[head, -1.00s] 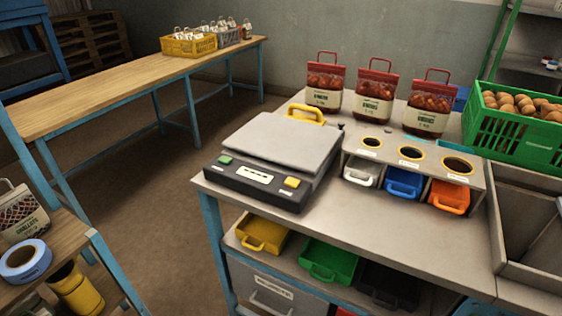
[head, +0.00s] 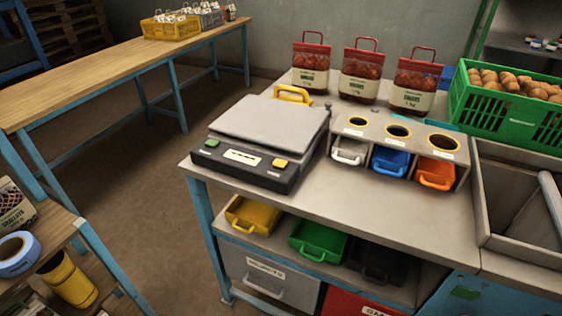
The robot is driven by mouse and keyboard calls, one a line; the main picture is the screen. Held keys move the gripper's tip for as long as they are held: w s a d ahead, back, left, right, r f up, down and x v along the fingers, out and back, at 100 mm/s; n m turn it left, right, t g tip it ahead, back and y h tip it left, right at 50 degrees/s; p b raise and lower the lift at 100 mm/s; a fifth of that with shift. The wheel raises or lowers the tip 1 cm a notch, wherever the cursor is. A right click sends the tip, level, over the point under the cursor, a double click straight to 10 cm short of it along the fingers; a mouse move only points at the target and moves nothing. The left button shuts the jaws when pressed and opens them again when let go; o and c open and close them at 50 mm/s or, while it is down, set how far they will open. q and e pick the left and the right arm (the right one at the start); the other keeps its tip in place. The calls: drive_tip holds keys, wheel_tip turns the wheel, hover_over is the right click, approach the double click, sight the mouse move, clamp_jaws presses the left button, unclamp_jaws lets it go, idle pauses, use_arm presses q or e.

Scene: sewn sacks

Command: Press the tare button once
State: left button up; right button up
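The scale (head: 262,130) stands on the near left of the grey workbench, with a bare grey weighing plate. Its dark front panel has a green button (head: 212,143) at the left, a pale label or display (head: 243,157) in the middle and a yellow button (head: 281,163) at the right. The lettering by the buttons is too small to read, so I cannot tell which one is tare. Neither of my grippers shows in the head view. Nothing touches the scale's front panel.
A stand with white, blue and orange scoops (head: 391,160) sits right of the scale. Several filled sacks (head: 361,76) stand behind it. A green crate (head: 508,112) is at the right, and a yellow-handled thing (head: 293,94) lies behind the scale. The front bench top is clear.

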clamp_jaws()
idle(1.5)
